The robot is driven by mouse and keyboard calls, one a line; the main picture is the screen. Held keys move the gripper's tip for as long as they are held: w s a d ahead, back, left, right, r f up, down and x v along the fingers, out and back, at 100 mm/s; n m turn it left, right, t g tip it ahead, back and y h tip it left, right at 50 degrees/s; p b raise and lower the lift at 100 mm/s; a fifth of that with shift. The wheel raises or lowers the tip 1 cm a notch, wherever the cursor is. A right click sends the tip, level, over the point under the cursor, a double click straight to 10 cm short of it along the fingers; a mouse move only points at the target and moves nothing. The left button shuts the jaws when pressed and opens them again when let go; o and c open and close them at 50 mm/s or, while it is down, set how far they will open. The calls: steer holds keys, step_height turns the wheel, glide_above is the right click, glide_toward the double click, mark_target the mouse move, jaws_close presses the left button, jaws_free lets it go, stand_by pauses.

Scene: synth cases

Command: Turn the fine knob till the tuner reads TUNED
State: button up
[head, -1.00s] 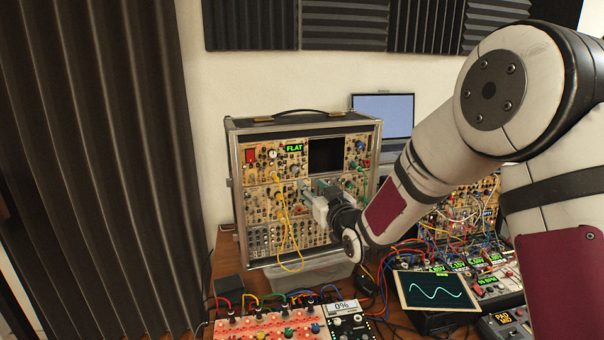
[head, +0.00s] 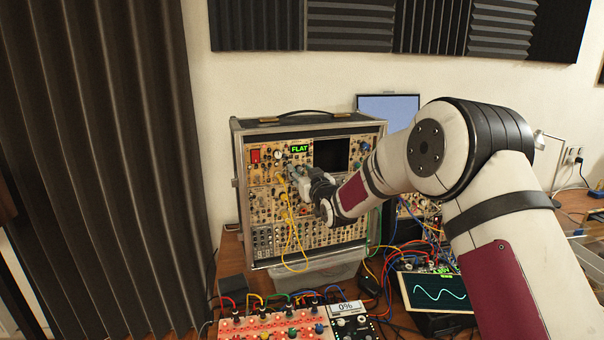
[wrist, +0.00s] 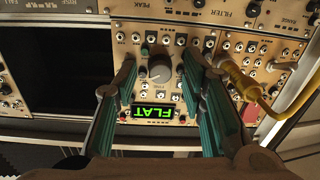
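The tuner display (head: 300,149) glows green and reads FLAT, high on the face of the synth case (head: 262,190). The same display is upside down in the wrist view (wrist: 153,114). A large grey knob (wrist: 160,70) sits beside it there, between my fingers; a small dark green knob (wrist: 151,38) is near it. I cannot read a label saying which knob is the fine one. My gripper (wrist: 160,78) is open, its green fingers either side of the grey knob with gaps visible. In the head view my gripper (head: 296,175) covers the panel just below the display.
A yellow cable (wrist: 241,80) plugs in close to one finger and hangs down the case front (head: 292,235). A dark screen (head: 331,154) is right of the display. More modules, cables and a scope (head: 437,293) crowd the table.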

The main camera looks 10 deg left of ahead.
steer(key=shift+c, duration=0.6)
jaws_close()
steer(key=m+b, duration=0.2)
steer(key=m, duration=0.1)
steer(key=shift+w+f, duration=0.1)
steer(key=m+b, duration=0.1)
steer(key=m, duration=0.2)
steer(key=m+b, duration=0.2)
steer(key=m, duration=0.3)
steer(key=shift+m+b, duration=0.3)
steer(key=shift+b, duration=0.1)
